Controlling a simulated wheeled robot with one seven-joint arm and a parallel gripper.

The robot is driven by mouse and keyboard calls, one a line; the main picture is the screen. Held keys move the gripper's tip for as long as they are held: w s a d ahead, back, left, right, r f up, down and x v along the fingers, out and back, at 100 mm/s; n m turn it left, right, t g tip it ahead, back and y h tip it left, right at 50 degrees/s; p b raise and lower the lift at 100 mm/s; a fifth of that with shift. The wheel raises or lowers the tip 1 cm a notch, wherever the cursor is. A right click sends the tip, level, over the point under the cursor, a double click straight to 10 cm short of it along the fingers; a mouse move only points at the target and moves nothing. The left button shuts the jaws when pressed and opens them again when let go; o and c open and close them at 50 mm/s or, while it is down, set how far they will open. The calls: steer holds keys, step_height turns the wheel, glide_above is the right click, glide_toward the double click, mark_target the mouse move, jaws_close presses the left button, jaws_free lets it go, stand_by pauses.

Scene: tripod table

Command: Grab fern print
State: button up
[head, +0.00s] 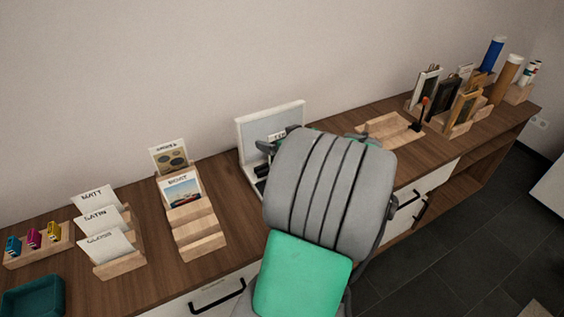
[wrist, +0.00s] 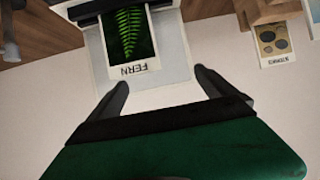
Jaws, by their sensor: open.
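The fern print (wrist: 130,42) is a white-bordered card with a green fern on black and the word FERN, upside down in the wrist view. It rests at a pale grey-white device (wrist: 172,72), which also shows in the head view (head: 272,119) behind my arm. In the head view only a small lettered bit of the print shows beside my arm. My gripper (wrist: 160,82) is open and empty, its two fingers pointing at the print's lettered edge, apart from it. My arm hides most of the print and device in the head view.
A wooden stepped rack (head: 199,237) holds two other prints, one labelled BOAT or similar (head: 181,190). Another rack holds MATT, SATIN and GLOSS cards (head: 104,247). An empty-looking wooden tray (head: 390,132) and frame holders stand right. A teal bin (head: 33,297) sits front left.

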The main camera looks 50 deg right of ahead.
mark_target(282, 133)
steer(key=shift+o, duration=0.2)
steer(key=shift+m+t+h, duration=0.4)
steer(key=shift+t+h, duration=0.1)
steer(key=shift+h, duration=0.2)
steer(key=d, duration=0.1)
steer(key=s+d, duration=0.2)
steer(key=d, duration=0.1)
steer(key=shift+f, duration=0.4)
steer(key=p+x, duration=0.1)
steer(key=x, duration=0.6)
steer(key=shift+w+f+p, duration=0.1)
steer(key=shift+w+p, duration=0.05)
steer(key=shift+p, duration=0.2)
steer(key=shift+a, duration=0.1)
steer(key=shift+c, duration=0.3)
